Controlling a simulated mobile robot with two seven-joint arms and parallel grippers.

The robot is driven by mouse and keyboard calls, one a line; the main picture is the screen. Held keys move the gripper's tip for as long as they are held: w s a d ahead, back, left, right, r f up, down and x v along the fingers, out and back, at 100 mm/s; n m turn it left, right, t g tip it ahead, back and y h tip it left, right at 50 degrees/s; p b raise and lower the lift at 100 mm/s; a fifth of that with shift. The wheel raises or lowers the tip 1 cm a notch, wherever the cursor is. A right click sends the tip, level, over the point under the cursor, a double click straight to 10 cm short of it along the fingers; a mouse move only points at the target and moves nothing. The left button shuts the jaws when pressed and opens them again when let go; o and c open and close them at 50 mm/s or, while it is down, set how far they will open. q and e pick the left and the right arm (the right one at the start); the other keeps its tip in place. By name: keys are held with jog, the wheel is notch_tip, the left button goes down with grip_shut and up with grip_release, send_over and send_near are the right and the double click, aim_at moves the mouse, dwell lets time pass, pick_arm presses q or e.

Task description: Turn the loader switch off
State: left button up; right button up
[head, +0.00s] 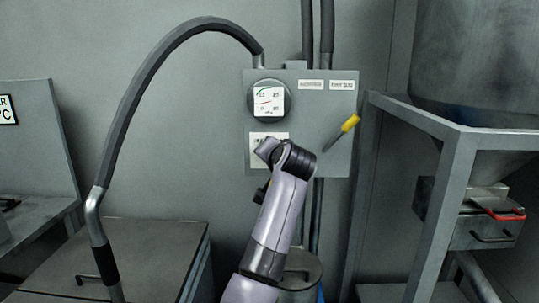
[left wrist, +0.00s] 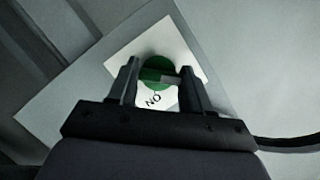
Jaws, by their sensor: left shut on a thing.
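The loader switch is a round green dial (left wrist: 155,64) with a small grey grip, on a white label plate (left wrist: 193,52) in the left wrist view. Lettering that reads "ON" upside down shows just below the dial. My left gripper (left wrist: 160,76) is shut on the switch's grip, one finger on each side. In the head view my left arm reaches up to the grey control box (head: 310,120) on the wall, and its wrist hides the switch. The upper part of the white label (head: 258,136) shows there. My right gripper is in neither view.
A round gauge (head: 268,101) sits above the switch on the box. A yellow-handled lever (head: 350,123) sticks out at the box's right. A thick hose (head: 140,90) arches at left. A steel frame (head: 440,190) with a hopper stands at right.

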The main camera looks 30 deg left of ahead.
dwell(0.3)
pick_arm(q)
jog(key=o, duration=1)
jog(key=shift+o, duration=0.2)
jog(key=b+v, duration=0.1)
jog(key=v, duration=0.6)
jog(key=shift+s+d, duration=0.1)
jog(key=shift+d, duration=0.05)
